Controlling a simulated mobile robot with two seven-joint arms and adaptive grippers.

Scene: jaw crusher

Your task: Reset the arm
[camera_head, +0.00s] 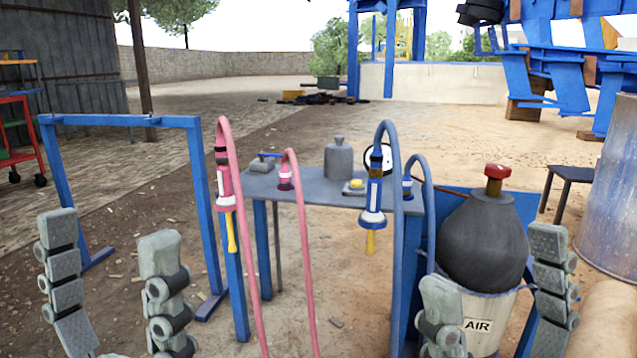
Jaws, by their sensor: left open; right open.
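My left gripper (112,250) is at the lower left, its two grey segmented fingers wide apart with nothing between them. My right gripper (495,285) is at the lower right, also open. Its fingers stand on either side of the bucket marked AIR (478,325) in the picture, and I cannot tell the depth between them. Neither gripper is seen holding anything. My arms behind the fingers are out of view.
A blue-legged table (310,190) holds a grey bottle (339,158). Pink (226,190) and blue (374,195) hoses with nozzles hang in front. A dark round vessel (484,240) with a red cap sits in the bucket. A blue frame (125,120) stands left, a metal drum (612,200) right.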

